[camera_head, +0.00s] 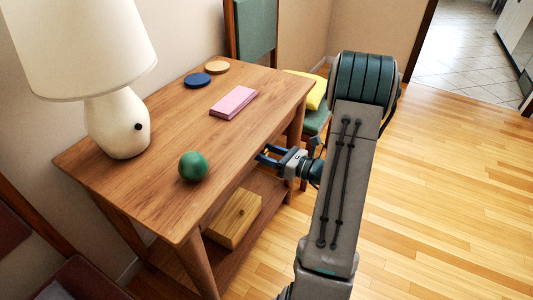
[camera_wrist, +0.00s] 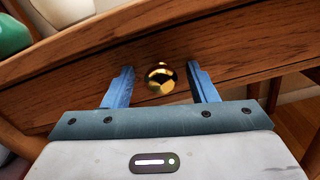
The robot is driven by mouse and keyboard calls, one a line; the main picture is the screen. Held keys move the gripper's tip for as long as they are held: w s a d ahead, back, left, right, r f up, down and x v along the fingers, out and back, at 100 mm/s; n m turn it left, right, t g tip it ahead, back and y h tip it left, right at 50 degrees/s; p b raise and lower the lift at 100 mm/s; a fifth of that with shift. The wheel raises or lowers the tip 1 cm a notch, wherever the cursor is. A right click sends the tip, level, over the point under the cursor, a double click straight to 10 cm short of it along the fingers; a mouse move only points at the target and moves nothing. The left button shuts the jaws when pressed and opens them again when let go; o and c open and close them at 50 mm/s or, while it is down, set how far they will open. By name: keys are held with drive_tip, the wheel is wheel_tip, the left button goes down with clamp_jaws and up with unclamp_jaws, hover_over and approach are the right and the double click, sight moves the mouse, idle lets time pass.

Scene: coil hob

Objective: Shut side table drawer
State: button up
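The wooden side table (camera_head: 165,125) stands against the wall at left in the head view. Its drawer front (camera_wrist: 225,62) fills the upper part of the wrist view, tilted in the picture, with a round gold knob (camera_wrist: 160,77) on it. My gripper (camera_head: 263,154) is at the table's front edge. Its two blue fingers are apart, one on each side of the knob, with visible gaps to it. In the head view the tabletop hides most of the drawer front, so I cannot tell how far the drawer stands out.
On the tabletop are a white lamp (camera_head: 118,125), a green ball (camera_head: 193,166), a pink box (camera_head: 233,103), a blue disc (camera_head: 197,80) and a tan disc (camera_head: 216,67). A wooden box (camera_head: 233,218) sits on the lower shelf. A green chair (camera_head: 255,32) stands behind. Floor at right is clear.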

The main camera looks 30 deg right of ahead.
drive_tip(key=p+v, duration=0.2)
drive_tip(key=v, duration=1.1)
drive_tip(key=shift+s+d, duration=0.25)
drive_tip(key=shift+a+r+p, duration=0.1)
drive_tip(key=shift+p, duration=0.2)
